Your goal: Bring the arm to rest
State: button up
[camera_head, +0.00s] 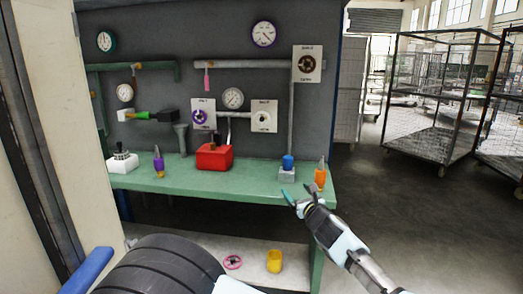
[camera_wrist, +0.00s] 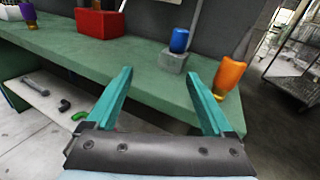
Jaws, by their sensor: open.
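My gripper (camera_head: 300,196) is at the front edge of the green bench (camera_head: 235,183), near its right end. In the wrist view its two teal fingers (camera_wrist: 160,92) stand apart with nothing between them. An orange bottle (camera_head: 320,176) stands on the bench just to the right of the fingers and also shows in the wrist view (camera_wrist: 229,76). A blue cylinder (camera_head: 288,162) sits on a small grey block (camera_head: 287,175) behind the fingers. My arm reaches in from the lower right in the head view.
A red box (camera_head: 214,157), a purple bottle (camera_head: 159,163) and a white block (camera_head: 122,162) stand farther left on the bench. A lower shelf holds a yellow cup (camera_head: 274,261) and a pink ring (camera_head: 233,262). Wire cages (camera_head: 440,142) stand beyond open floor at right.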

jog(key=s+a+f+n+g+y, duration=0.25)
jog(key=a+n, duration=0.25)
jog(key=a, duration=0.4)
jog(key=s+a+f+n+g+y, duration=0.1)
jog(key=a+f+n+g+y, duration=0.25)
jog(key=a, duration=0.45)
jog(key=s+a+f+n+g+h, duration=0.1)
jog(key=s+a+f+n+g, duration=0.4)
jog(key=s+a+n+g, duration=0.35)
jog(key=s+d+r+n+g+h, duration=0.3)
jog(key=s+d+n+h, duration=0.2)
jog(key=s+n, duration=0.3)
jog(key=s+d+r+n+t+h, duration=0.1)
jog(key=s+r+n+h, duration=0.1)
jog(key=r, duration=0.6)
jog(key=s+d+r+n+t+h, duration=0.1)
jog(key=r+n+h, duration=0.1)
jog(key=r+n, duration=0.2)
notch_tip(320, 180, up, 4)
jog(key=shift+s+f, duration=0.1)
jog(key=shift+s, duration=0.25)
jog(key=shift+d, duration=0.1)
jog(key=shift+c, duration=0.2)
